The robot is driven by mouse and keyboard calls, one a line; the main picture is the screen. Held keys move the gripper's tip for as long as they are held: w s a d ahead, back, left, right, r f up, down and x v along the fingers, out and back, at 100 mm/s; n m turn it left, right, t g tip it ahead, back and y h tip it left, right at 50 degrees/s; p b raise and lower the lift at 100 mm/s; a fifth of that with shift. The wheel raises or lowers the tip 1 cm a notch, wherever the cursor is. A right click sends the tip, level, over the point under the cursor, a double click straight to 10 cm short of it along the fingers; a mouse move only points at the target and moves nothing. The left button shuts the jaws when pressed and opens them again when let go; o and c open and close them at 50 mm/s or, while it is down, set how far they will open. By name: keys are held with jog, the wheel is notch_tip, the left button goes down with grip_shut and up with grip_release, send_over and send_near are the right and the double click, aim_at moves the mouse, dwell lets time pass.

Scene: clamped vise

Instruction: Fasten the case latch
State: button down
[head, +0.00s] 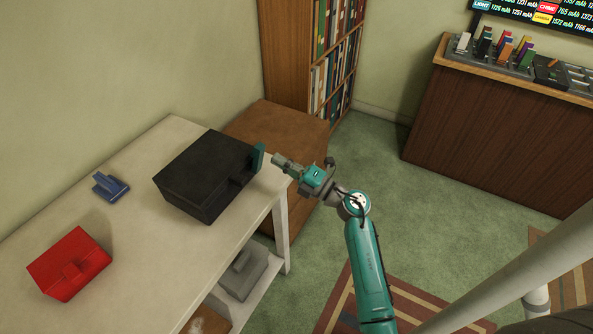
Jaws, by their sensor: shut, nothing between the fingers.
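A black case (204,172) sits on the pale table, its lid looking closed. A small upright teal piece (258,158) stands at its right end; I cannot tell for sure that it is the latch, or its exact position. A dark block sticks out from the case's front near it. My gripper (276,160) is shut and empty, reaching in from the right at the table's far right corner. Its tips are close to the teal piece; whether they touch cannot be told.
A red box (70,264) and a small blue object (110,187) are on the table (150,270) to the left. A grey object (243,274) rests on the lower shelf. A brown cabinet (280,128) and bookshelf (285,50) stand behind. Green carpet is open to the right.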

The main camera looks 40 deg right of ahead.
aim_at(263, 149)
jog(key=shift+x, duration=1.6)
jog(key=shift+r+x, duration=0.15)
jog(key=shift+x, duration=0.55)
jog(key=shift+r+x, duration=0.15)
jog(key=shift+x, duration=0.55)
jog(key=shift+s, duration=0.2)
